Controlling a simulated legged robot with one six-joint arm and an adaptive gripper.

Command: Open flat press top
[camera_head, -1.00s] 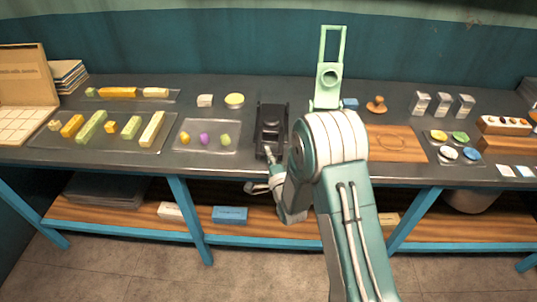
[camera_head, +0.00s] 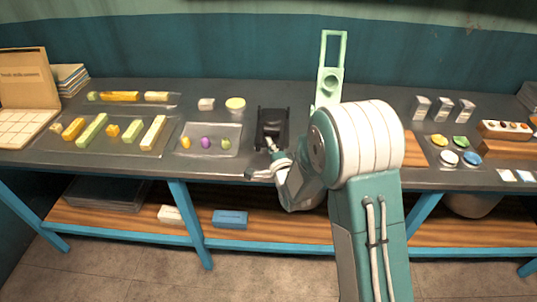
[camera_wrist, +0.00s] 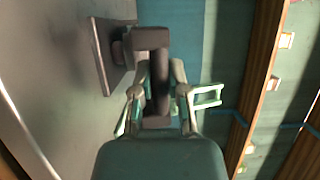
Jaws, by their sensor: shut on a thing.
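The flat press (camera_head: 272,136) is a small black device on the bench, left of the green stand. My gripper (camera_head: 271,148) is at its front side, below it in the head view, with the arm reaching in from the right. In the wrist view, my gripper (camera_wrist: 158,92) is shut on a dark bar (camera_wrist: 158,75), the press handle. The bar runs between the two fingers up to a dark block at its far end. The press body (camera_wrist: 103,58) shows to the left of it. The head view is too small to tell how far the top is raised.
A tray (camera_head: 237,127) with small coloured pieces lies left of the press. The green stand (camera_head: 328,85) rises close to its right, behind my arm.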

